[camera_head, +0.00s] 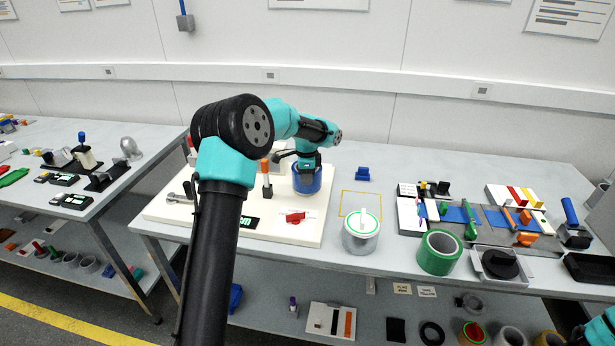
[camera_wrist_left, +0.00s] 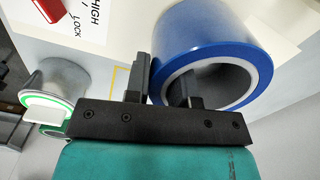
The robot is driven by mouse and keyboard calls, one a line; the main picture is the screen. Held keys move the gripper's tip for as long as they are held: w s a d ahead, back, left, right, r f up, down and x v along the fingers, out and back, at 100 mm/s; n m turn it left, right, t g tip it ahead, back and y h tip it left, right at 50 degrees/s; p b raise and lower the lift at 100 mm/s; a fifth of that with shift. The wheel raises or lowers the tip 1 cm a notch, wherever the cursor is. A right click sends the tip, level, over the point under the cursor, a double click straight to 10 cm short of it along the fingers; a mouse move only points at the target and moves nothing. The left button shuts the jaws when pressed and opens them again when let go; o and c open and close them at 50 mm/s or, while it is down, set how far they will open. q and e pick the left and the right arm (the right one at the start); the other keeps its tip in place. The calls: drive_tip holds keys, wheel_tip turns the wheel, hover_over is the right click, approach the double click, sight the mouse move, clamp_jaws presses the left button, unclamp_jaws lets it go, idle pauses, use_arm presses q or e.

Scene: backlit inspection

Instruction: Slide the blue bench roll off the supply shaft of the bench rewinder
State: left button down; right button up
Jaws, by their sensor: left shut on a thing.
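The blue bench roll (camera_head: 308,184) is at the right rear of the white rewinder base (camera_head: 170,208). My left gripper (camera_head: 308,166) comes down on it from above and is shut on its wall. In the left wrist view, one finger of the gripper (camera_wrist_left: 165,82) is inside the hollow core of the blue roll (camera_wrist_left: 205,48) and the other is outside. The supply shaft cannot be made out; no shaft shows in the visible part of the core. A red lever (camera_head: 295,216) lies on the base in front of the roll.
A yellow outlined square (camera_head: 343,205) is on the table right of the base. A grey roll with a green ring (camera_head: 361,242) and a green roll (camera_head: 440,255) stand near the front edge. A small blue block (camera_head: 362,174) sits behind the square.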

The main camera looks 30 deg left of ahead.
use_arm(q)
drive_tip(key=shift+r, duration=0.15)
drive_tip(key=shift+r, duration=3.7)
drive_tip(key=s+d+r+n, duration=0.2)
drive_tip(key=s+d+n, duration=0.3)
drive_tip(key=d, duration=0.5)
drive_tip(key=s+d+r+n, duration=0.3)
drive_tip(key=s+d+n, duration=0.3)
drive_tip(key=d, duration=0.5)
drive_tip(key=shift+s+d+r+n, duration=0.15)
drive_tip(key=shift+s+r+n, duration=0.2)
drive_tip(key=shift+s, duration=0.1)
